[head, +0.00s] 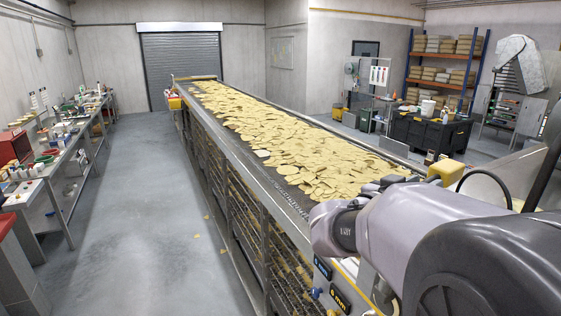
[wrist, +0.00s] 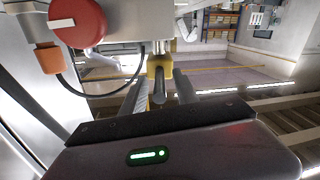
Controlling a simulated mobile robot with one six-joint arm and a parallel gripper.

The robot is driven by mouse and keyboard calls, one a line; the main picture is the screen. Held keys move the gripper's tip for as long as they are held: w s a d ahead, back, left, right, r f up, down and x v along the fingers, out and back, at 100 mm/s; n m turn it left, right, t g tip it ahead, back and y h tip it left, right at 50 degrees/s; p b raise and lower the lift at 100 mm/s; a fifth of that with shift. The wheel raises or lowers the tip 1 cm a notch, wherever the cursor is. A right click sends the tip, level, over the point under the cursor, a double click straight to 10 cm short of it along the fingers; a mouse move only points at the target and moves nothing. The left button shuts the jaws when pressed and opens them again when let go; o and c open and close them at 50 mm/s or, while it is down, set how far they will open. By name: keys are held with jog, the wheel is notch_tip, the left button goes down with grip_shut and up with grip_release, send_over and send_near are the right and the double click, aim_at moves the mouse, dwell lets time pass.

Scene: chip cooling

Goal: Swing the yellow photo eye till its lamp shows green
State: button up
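In the wrist view, a yellow part (wrist: 152,68), apparently the photo eye, is between the ends of the two grey fingers of my gripper (wrist: 161,78). A dark rounded piece stands in front of it. The fingers are apart, one on each side. I cannot tell whether they touch it. No lamp on the photo eye can be made out; the green light (wrist: 150,155) is on my own wrist. In the head view, my arm hides my gripper. A yellow box (head: 446,172) shows behind my arm there; I cannot tell if it is the same part.
A red round knob (wrist: 78,22) and an orange block (wrist: 50,58) with a black cable are close on the left in the wrist view. The long conveyor (head: 262,172) is heaped with chips (head: 285,140).

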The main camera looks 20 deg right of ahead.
aim_at(435, 178)
jog(key=shift+x, duration=1.5)
jog(key=shift+a, duration=0.1)
grip_shut()
